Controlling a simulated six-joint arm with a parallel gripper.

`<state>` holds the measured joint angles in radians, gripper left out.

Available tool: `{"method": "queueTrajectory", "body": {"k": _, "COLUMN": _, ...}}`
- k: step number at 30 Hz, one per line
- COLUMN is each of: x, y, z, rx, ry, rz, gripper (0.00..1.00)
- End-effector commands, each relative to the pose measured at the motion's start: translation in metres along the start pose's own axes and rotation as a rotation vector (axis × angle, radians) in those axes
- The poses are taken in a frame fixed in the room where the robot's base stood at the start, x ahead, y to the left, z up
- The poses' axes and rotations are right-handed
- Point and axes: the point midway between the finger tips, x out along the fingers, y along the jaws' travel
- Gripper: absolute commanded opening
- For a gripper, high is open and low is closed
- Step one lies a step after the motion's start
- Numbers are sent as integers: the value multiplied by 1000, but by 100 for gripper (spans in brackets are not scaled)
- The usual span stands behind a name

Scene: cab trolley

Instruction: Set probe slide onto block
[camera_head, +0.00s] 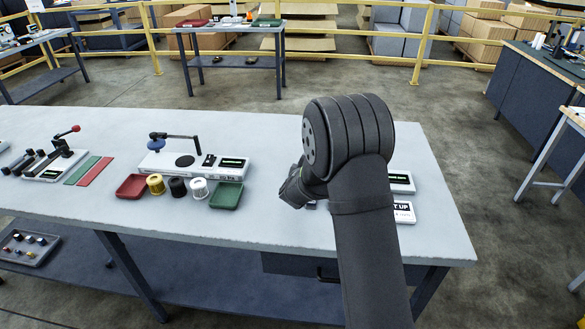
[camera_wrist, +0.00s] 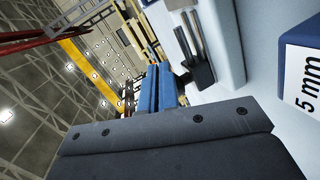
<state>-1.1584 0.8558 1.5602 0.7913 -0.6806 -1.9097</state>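My gripper (camera_head: 294,190) is low over the right half of the table, and my own arm covers much of what lies around it. A blue block (camera_wrist: 301,82) with a white "5 mm" label stands at the right of the wrist view, apart from that dark part. A pale device (camera_wrist: 222,40) with a dark pronged part (camera_wrist: 197,62) is at the top. I cannot tell which piece is the probe slide.
Left of my arm are a red tray (camera_head: 131,187), several small spools (camera_head: 177,188), a green tray (camera_head: 226,195) and a white device (camera_head: 190,162). The table's back right is clear.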

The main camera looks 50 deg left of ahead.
Motion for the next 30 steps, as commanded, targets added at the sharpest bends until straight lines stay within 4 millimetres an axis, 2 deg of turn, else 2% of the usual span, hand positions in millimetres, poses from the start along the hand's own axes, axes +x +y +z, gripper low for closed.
{"method": "queueTrajectory", "body": {"k": 1, "x": -35, "y": -11, "z": -87, "rx": -36, "ry": 115, "rz": 39, "gripper": 0}}
{"method": "queueTrajectory", "body": {"k": 8, "x": -71, "y": -37, "z": -100, "rx": -81, "ry": 4, "rz": 201, "gripper": 0}}
{"method": "queueTrajectory", "body": {"k": 15, "x": -97, "y": -58, "z": -99, "rx": -141, "ry": -82, "rz": 287, "gripper": 0}}
{"method": "queueTrajectory", "body": {"k": 20, "x": -103, "y": -62, "z": -98, "rx": -154, "ry": -101, "rz": 303, "gripper": 0}}
{"method": "queueTrajectory", "body": {"k": 30, "x": -102, "y": -62, "z": -97, "rx": -155, "ry": -105, "rz": 303, "gripper": 0}}
